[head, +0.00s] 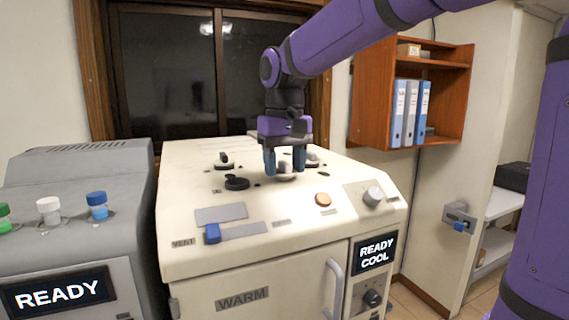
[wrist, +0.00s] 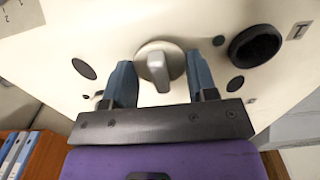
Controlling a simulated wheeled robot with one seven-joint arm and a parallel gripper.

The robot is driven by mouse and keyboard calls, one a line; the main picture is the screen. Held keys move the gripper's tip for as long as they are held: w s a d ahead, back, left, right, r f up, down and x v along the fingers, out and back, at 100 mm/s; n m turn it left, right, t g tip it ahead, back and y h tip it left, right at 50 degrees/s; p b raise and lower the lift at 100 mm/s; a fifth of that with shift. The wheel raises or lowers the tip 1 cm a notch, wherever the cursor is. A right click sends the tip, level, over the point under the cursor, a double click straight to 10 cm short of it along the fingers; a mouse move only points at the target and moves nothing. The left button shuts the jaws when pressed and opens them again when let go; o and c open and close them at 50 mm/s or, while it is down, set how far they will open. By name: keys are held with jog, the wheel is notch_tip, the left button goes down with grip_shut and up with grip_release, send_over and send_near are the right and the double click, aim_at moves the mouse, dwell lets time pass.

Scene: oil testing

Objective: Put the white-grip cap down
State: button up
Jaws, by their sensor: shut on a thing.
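The white-grip cap (wrist: 158,66) is a pale round disc with a raised light grey bar. In the wrist view it sits between the two blue fingertips of my gripper (wrist: 162,84), which meet the sides of its disc. In the head view my gripper (head: 285,162) points down over the top of the cream machine (head: 330,180), with the pale cap (head: 286,169) low between its fingers. The cap is at or just above the machine top; I cannot tell whether it touches. A dark round opening (head: 237,183) lies left of the cap and shows as a black-rimmed hole (wrist: 255,46) in the wrist view.
Another cap with a dark grip (head: 223,161) stands behind the opening. An orange button (head: 323,200) and a grey knob (head: 373,196) are at the front right of the top. A blue lever (head: 212,233) is at the front left. A grey unit (head: 75,225) with bottles stands left.

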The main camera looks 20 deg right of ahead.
aim_at(285, 162)
jog(key=o, duration=0.9)
jog(key=shift+f, duration=0.15)
notch_tip(285, 162, up, 12)
jog(key=s+d+f+t, duration=0.1)
jog(key=s+d+f, duration=0.1)
jog(key=s+f, duration=0.3)
jog(key=s+d+f+t, duration=0.2)
jog(key=s+f, duration=0.3)
jog(key=s, duration=0.4)
jog(key=s+d+f+t, duration=0.2)
jog(key=s+d+f, duration=0.1)
jog(key=s+f, duration=0.3)
jog(key=shift+s, duration=0.5)
